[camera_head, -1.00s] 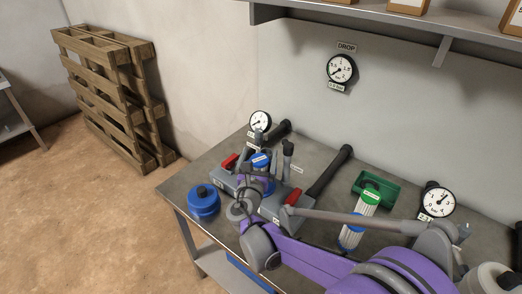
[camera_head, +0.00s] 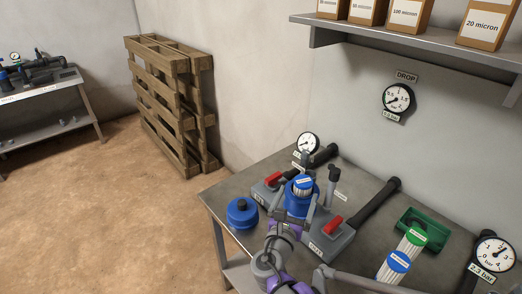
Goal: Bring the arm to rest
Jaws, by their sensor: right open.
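My right arm comes in from the bottom edge in the head view. Its right gripper (camera_head: 296,208) is open, in front of and partly over a blue filter housing (camera_head: 301,190) with a white cartridge top showing in it. I cannot tell whether the fingers touch the housing. The housing stands on a grey manifold (camera_head: 323,240) with red valve handles (camera_head: 333,224). A round blue cap (camera_head: 242,213) lies on the bench to the left. My left gripper is not in view.
The grey bench (camera_head: 226,190) also holds a green tray (camera_head: 427,229), a white cartridge with a blue end (camera_head: 398,262) and a pressure gauge (camera_head: 494,254). A shelf with boxes (camera_head: 405,36) hangs above.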

